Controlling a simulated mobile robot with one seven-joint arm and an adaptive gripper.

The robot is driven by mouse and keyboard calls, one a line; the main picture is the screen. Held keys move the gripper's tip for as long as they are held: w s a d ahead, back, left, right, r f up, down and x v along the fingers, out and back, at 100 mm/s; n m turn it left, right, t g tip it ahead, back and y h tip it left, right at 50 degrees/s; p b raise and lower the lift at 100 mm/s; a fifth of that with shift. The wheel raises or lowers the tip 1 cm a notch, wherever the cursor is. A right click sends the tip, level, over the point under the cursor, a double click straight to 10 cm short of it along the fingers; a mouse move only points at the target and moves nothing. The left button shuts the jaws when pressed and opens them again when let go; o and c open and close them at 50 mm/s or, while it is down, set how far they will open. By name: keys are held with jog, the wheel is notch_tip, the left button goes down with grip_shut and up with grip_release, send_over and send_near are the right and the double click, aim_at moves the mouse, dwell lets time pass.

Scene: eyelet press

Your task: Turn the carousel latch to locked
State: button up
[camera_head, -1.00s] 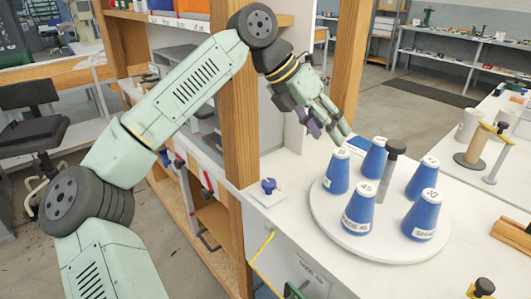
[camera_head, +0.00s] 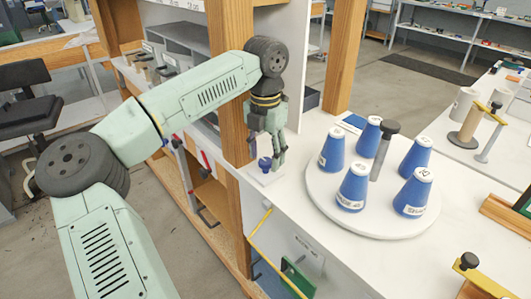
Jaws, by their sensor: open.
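The fingers are open, and one shows on each side of the knob's top. I cannot tell whether they touch it. The knob's upper part is partly hidden by the fingers, and its turned position cannot be read. The round white carousel (camera_head: 372,219) stands to the right, bearing several blue labelled cones (camera_head: 354,187) around a grey centre post (camera_head: 384,150).
A wooden post (camera_head: 233,130) stands just left of my gripper, with shelving behind. The white counter (camera_head: 305,250) is clear between the knob and the carousel. A yellow bar (camera_head: 278,267) is on the counter's front. Spools and wooden parts lie at the far right.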

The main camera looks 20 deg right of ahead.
jog(key=shift+f, duration=0.4)
jog(key=shift+c, duration=0.2)
jog(key=c, duration=1.1)
